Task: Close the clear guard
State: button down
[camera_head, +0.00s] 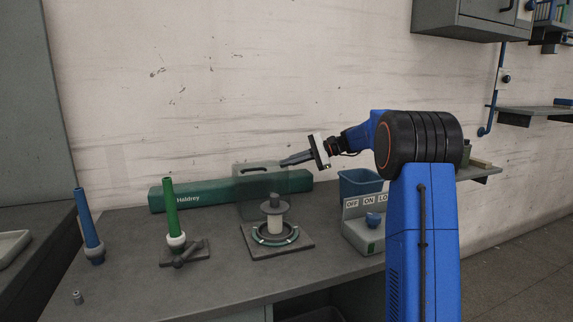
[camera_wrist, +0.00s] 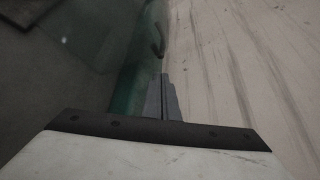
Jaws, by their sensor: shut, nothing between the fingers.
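The clear guard (camera_head: 248,188) is a smoky see-through panel standing upright behind the winder base (camera_head: 303,241), in front of the green Haldrey box. The guard leaves the spindle with its pale cone (camera_head: 274,228) uncovered at the front. A small dark handle (camera_head: 257,170) shows near the guard's top. My gripper (camera_head: 283,163) is shut and empty, at the guard's top right edge; I cannot tell whether it touches. In the wrist view my fingertips (camera_wrist: 163,80) point toward a dark hooked handle (camera_wrist: 158,40), with a gap between.
The green Haldrey box (camera_head: 170,196) lies along the wall. A blue bin (camera_head: 358,183) and a switch box (camera_head: 357,226) marked OFF and ON stand to the right. A green cone holder (camera_head: 170,205) and a blue one (camera_head: 87,222) stand left. The front of the bench is mostly clear.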

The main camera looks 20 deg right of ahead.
aim_at(269, 168)
jog(key=x, duration=0.7)
jog(key=shift+w+a+f, duration=0.1)
jog(key=shift+a, duration=0.2)
